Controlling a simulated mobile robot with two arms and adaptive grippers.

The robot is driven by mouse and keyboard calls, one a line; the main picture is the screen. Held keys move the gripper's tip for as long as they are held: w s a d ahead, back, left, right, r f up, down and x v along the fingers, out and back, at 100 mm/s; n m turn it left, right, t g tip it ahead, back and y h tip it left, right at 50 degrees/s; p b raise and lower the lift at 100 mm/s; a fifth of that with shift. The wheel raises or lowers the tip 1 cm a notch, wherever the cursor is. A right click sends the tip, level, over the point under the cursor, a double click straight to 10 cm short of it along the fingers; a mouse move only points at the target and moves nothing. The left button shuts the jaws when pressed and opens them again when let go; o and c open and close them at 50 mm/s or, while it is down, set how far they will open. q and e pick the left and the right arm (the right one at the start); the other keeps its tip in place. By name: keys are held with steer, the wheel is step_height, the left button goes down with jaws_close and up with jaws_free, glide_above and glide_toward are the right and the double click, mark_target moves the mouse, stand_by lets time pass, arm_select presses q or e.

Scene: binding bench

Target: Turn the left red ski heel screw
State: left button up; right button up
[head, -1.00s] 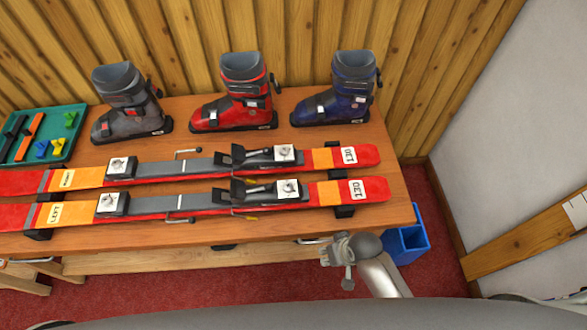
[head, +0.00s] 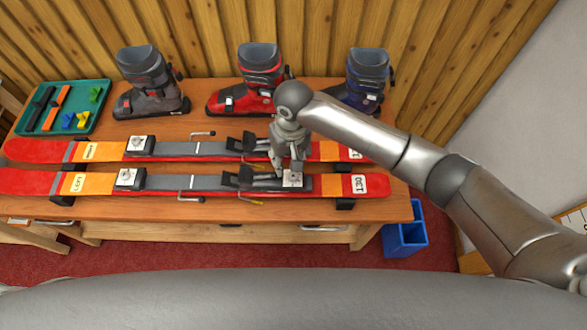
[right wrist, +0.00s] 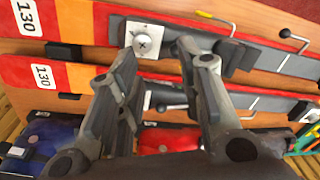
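The left red ski (head: 205,184), marked LEFT, lies nearest me on the bench. Its heel screw sits on a white plate (head: 293,180) near the 130 end. My right gripper (head: 287,172) hangs over the heel piece of this ski. In the right wrist view the screw (right wrist: 142,43) shows its cross slot, just ahead of the fingertips. The fingers of the right gripper (right wrist: 160,52) are apart and empty; whether they touch the plate is unclear. The second red ski (head: 205,148) lies behind, its heel partly hidden by my gripper. My left gripper is not in view.
Grey (head: 150,85), red (head: 262,75) and blue (head: 368,75) boots stand at the back. A green tray (head: 98,120) with small tools is at the left. Brake levers (head: 202,134) stick out beside the skis. A blue bin (head: 404,240) stands on the floor.

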mark_target(293, 175)
steer(key=shift+h, duration=0.4)
steer(key=f, duration=0.3)
steer(key=w+d+f+p, duration=0.1)
steer(key=f, duration=0.5)
steer(key=shift+w+d+f, duration=0.15)
steer(key=shift+d+f, duration=0.05)
steer(key=shift+d, duration=0.05)
steer(key=shift+c, duration=0.2)
jaws_close()
